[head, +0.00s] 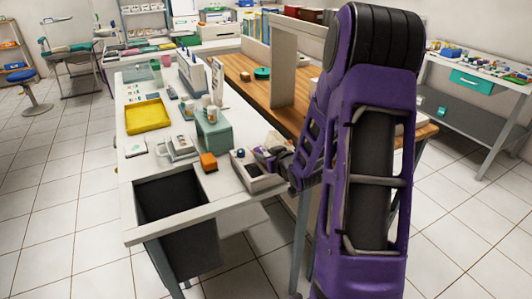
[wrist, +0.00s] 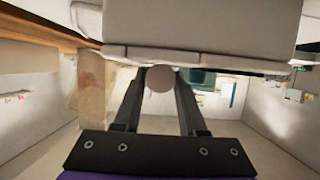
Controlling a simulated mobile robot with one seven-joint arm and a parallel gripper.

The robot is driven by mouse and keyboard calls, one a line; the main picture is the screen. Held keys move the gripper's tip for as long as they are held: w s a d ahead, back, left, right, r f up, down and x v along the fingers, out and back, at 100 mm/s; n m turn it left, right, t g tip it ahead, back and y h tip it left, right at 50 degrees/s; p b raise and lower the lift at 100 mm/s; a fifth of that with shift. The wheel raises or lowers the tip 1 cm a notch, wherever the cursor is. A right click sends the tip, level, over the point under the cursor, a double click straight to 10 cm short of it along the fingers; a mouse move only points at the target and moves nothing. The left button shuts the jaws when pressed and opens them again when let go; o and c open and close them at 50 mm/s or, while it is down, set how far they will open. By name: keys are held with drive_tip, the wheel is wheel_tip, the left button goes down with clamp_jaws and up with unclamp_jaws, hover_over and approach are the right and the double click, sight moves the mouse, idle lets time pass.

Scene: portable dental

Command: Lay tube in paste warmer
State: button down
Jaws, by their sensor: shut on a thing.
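My gripper (head: 268,156) is at the pale open-topped box at the front right of the white counter. This box (head: 262,184), which looks like the paste warmer, has a dark hollow and a small dark blue knob on its left part. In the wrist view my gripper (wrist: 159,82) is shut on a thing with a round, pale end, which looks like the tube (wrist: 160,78). The rest of the tube is hidden. A large pale body (wrist: 200,28), likely the warmer, fills the top of the wrist view. I cannot tell whether the tube touches it.
An orange block (head: 208,162) lies left of the warmer, and a grey-green box (head: 213,135) stands behind. A yellow tray (head: 148,115) is farther left. An upright panel (head: 283,75) stands on the wooden bench behind. The counter's front left has a dark opening (head: 175,200).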

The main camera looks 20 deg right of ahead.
drive_tip(key=shift+c, duration=1.9)
unclamp_jaws()
drive_tip(key=shift+d+r, duration=0.1)
drive_tip(key=shift+d, duration=0.1)
